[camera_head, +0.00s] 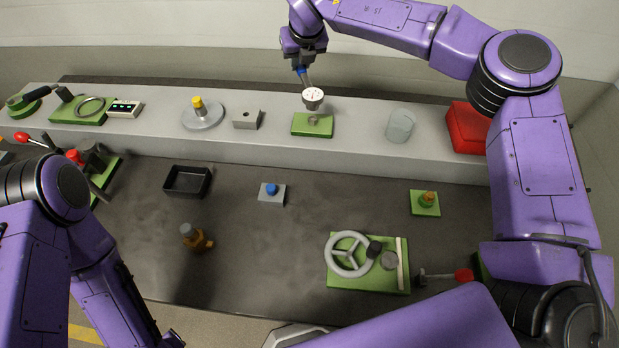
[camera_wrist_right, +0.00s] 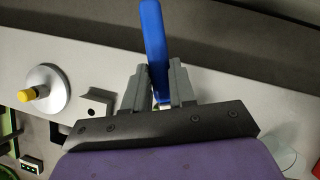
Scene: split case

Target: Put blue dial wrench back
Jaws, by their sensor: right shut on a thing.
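The blue dial wrench has a blue handle and a round white dial (camera_head: 313,95) at its lower end. My right gripper (camera_head: 303,64) is shut on it over the back shelf and holds it tilted, dial downward. In the right wrist view the blue handle (camera_wrist_right: 153,40) stands up between the fingers of my right gripper (camera_wrist_right: 158,85); the dial is hidden there. The dial shows just above a green plate with a metal fitting (camera_head: 313,124); I cannot tell whether they touch. My left arm comes in at the left, and its gripper is out of sight.
On the shelf (camera_head: 350,150) are a grey block with a hole (camera_head: 246,119), a disc with a yellow knob (camera_head: 202,114), a clear cylinder (camera_head: 401,126) and a red box (camera_head: 467,128). A black tray (camera_head: 187,182) and a handwheel plate (camera_head: 368,263) are on the lower table.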

